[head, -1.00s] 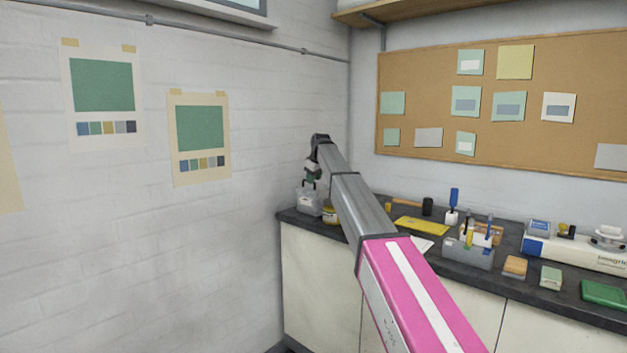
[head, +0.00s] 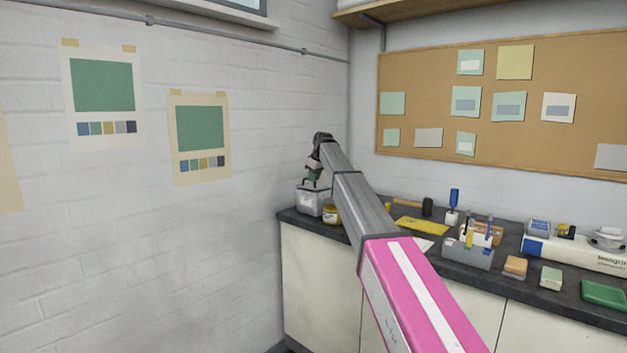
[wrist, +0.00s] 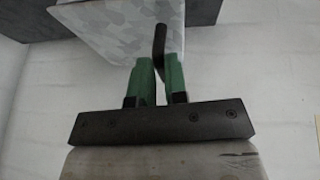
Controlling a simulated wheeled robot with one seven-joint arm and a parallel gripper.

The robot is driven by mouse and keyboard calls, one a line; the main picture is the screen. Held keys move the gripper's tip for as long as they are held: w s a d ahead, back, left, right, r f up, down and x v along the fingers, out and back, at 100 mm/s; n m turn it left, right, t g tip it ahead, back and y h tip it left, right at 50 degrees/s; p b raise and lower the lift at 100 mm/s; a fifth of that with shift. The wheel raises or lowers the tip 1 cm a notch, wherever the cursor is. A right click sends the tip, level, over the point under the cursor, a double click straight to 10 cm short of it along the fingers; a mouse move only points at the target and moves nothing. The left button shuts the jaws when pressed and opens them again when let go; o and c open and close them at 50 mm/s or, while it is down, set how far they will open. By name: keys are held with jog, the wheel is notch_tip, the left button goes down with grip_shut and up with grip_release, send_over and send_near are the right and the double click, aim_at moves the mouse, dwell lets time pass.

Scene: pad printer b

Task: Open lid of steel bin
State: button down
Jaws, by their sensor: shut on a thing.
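The steel bin (head: 309,204) stands on the far left end of the dark worktop, in the corner by the wall. It is small in the head view, and I cannot tell how far its lid is raised. My gripper (head: 312,181) is just above the bin's top. In the wrist view my gripper (wrist: 158,62) has its two green fingers close together on a dark handle bar (wrist: 160,38). Behind the bar is a mottled grey metal surface (wrist: 115,22), tilted in the picture. The bin's inside is hidden.
A yellow-labelled jar (head: 331,215) stands right beside the bin. A grey caddy of tools (head: 468,252) and several small items lie along the worktop (head: 395,242) to the right. The white brick wall (head: 255,150) is close on the left.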

jog(key=shift+w+d+r, duration=0.2)
jog(key=shift+w+r, duration=0.2)
jog(key=shift+r, duration=0.05)
jog(key=shift+d+r, duration=0.1)
jog(key=shift+r, duration=0.2)
jog(key=w+d+r, duration=0.4)
jog(key=w+d, duration=0.2)
jog(key=w, duration=0.1)
jog(key=shift+r, duration=0.35)
jog(key=c, duration=1.5)
grip_release()
jog(key=shift+s, duration=0.15)
jog(key=o, duration=0.3)
jog(key=shift+w+d+r, duration=0.15)
jog(key=shift+w+r, duration=0.2)
jog(key=shift+r, duration=0.15)
jog(key=shift+o, duration=0.2)
jog(key=w+d+r, duration=0.4)
jog(key=d+r, duration=0.2)
jog(key=d, duration=0.3)
jog(key=shift+w+d, duration=0.25)
jog(key=shift+w, duration=0.15)
